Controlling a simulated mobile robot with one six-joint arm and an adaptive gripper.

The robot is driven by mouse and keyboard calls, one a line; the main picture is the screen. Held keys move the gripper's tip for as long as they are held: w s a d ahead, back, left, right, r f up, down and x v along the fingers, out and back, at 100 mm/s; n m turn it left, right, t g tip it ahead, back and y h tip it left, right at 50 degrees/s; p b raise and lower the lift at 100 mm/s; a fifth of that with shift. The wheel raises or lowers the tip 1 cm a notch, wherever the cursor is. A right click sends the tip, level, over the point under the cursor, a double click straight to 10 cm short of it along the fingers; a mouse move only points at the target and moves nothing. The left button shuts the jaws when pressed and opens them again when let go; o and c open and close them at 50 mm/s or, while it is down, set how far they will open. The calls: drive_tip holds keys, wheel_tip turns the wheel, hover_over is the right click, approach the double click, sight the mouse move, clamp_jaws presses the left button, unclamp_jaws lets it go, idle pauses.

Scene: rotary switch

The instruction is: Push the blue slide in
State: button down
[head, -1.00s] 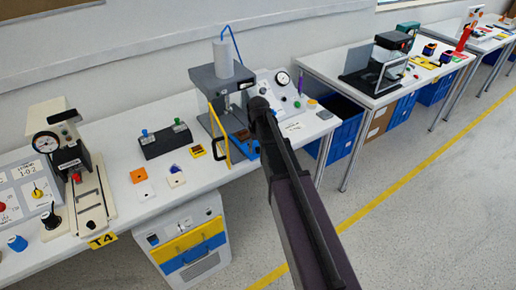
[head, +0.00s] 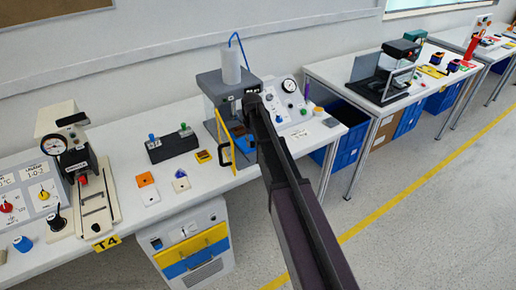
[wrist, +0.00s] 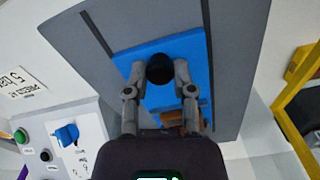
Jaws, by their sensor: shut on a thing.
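The blue slide (wrist: 143,58) is a flat blue plate in the grey press (wrist: 232,60). A round black knob (wrist: 160,69) stands on it. In the wrist view my gripper (wrist: 158,80) is shut on this knob, one finger on each side. A brownish block (wrist: 172,118) shows behind the right finger, partly hidden. In the head view the blue slide (head: 239,131) shows at the foot of the press (head: 221,84), and my gripper (head: 250,103) and arm hide much of it.
A yellow frame (head: 223,138) stands at the press's left front. A control panel (head: 290,98) with a gauge is to the right, a black box (head: 171,146) with green and blue knobs to the left. Small orange and white blocks lie on the bench.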

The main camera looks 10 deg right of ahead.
drive_tip(key=shift+a, duration=0.1)
drive_tip(key=shift+c, duration=2.3)
unclamp_jaws()
drive_tip(key=shift+s+d, duration=0.35)
drive_tip(key=shift+s, duration=0.5)
drive_tip(key=s, duration=0.2)
drive_tip(key=s+d, duration=0.1)
drive_tip(key=s, duration=0.1)
drive_tip(key=s+d+r+p, duration=0.1)
drive_tip(key=s, duration=0.1)
drive_tip(key=shift+s+d, duration=0.15)
drive_tip(key=shift+s, duration=0.05)
wheel_tip(320, 180, up, 13)
drive_tip(key=p, duration=1.3)
drive_tip(key=s+a+f+b, duration=0.2)
drive_tip(key=s, duration=1.7)
drive_tip(key=shift+a+m, duration=0.15)
drive_tip(key=shift+m, duration=0.25)
